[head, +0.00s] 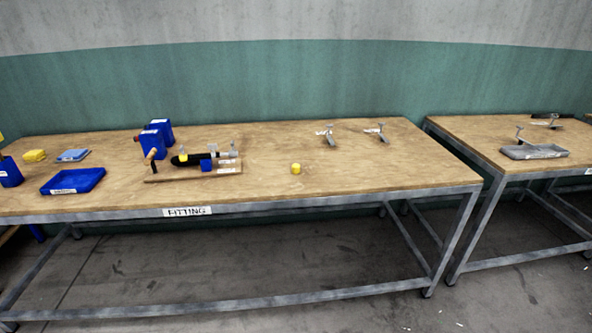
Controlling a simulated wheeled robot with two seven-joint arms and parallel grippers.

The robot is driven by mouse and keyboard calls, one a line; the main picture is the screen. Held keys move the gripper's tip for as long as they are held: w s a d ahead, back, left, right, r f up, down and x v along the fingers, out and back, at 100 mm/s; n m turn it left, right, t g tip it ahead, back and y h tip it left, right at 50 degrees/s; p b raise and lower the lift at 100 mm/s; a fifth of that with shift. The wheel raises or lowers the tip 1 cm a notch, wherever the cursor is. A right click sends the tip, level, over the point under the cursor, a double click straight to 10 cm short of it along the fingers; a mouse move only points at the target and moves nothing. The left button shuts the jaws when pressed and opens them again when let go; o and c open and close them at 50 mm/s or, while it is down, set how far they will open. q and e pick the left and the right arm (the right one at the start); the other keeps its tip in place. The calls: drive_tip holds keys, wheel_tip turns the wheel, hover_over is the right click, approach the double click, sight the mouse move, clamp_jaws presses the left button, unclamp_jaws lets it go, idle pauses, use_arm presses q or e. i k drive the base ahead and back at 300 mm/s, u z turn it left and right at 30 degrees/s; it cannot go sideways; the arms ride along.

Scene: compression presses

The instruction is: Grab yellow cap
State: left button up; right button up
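A small yellow cap (296,169) stands on the wooden top of the table labelled FITTING (340,180). It is right of the table's middle, apart from other things, with bare wood around it. A second yellow piece (183,158) sits at the black tool on the wooden press board (190,176); I cannot tell its exact shape. Neither of my grippers shows in the head view.
Left of the cap are the press board, blue bins (158,132), a blue tray (73,181), a yellow stack (35,155) and a light blue stack (73,155). Metal clamps (330,134) stand behind it. A second table (480,135) is at the right, past a gap.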

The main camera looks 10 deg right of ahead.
sight(295, 168)
drive_tip(key=z, duration=0.5)
drive_tip(key=k, duration=1.2)
drive_tip(key=z, duration=1.25)
drive_tip(key=i, duration=2.8)
drive_tip(key=u, duration=1.15)
drive_tip(key=i, duration=0.8)
drive_tip(key=u, duration=0.95)
